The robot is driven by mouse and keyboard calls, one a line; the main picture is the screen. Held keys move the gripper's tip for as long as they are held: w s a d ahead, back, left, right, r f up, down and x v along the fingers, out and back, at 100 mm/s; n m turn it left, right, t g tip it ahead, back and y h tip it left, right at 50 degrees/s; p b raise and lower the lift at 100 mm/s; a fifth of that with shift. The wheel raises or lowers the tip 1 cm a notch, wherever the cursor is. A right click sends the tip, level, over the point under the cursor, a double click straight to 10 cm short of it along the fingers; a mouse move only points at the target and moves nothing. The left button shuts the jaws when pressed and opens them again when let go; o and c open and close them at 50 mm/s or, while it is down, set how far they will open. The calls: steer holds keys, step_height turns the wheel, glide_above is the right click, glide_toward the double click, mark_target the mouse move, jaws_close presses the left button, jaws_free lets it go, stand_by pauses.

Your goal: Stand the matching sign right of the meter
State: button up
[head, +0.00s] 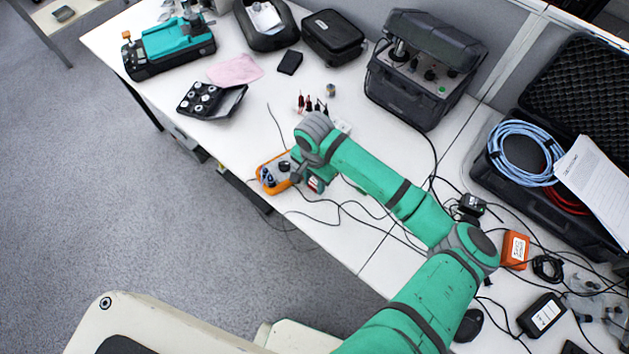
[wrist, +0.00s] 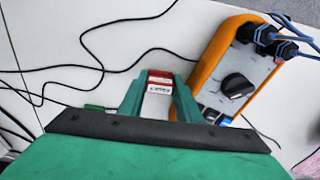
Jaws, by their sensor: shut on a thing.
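My gripper (wrist: 158,98) is shut on a small red sign with a white label (wrist: 160,83); the label's print is too small to read. In the head view the sign (head: 315,184) shows as a red and white patch under my wrist. The meter (wrist: 228,75), orange-edged with a grey face, a black dial and blue leads plugged in, lies just right of my gripper in the wrist view. In the head view the meter (head: 272,182) is at the table's front edge, left of my gripper. I cannot tell whether the sign touches the table.
Black cables (head: 340,207) run over the white table around my gripper. Red and black plugs (head: 312,103) stand behind my wrist. An orange box (head: 515,250) and an open black case (head: 481,180) are at the right.

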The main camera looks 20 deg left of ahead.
steer(key=shift+f, duration=0.15)
steer(key=o, duration=0.7)
steer(key=shift+o, duration=0.2)
